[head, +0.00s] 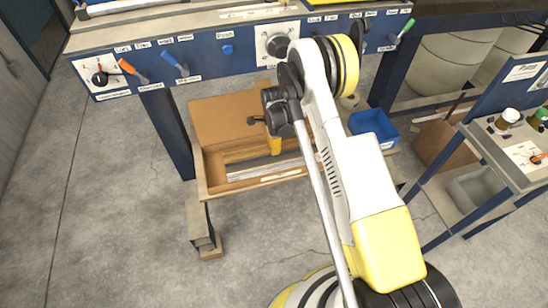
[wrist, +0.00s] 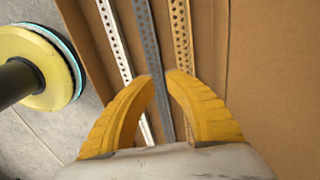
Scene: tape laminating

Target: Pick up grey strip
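The grey strip (wrist: 149,40) lies lengthwise in a brown cardboard box (wrist: 245,80), between a white perforated strip (wrist: 116,45) on its left and a tan perforated strip (wrist: 181,40) on its right. My gripper (wrist: 161,77) has its two curved yellow fingers apart, one on each side of the grey strip in the wrist view. The strip shows between them; I cannot tell whether the fingers touch it or how high they are above it. In the head view, my gripper (head: 274,146) reaches down into the box (head: 205,170), and my arm hides part of it.
The box sits below a blue workbench front (head: 210,60) with switches and levers. A blue bin (head: 372,126) stands to its right. A second bench (head: 510,150) with knobs is at the far right. The floor (head: 110,230) at the left is clear.

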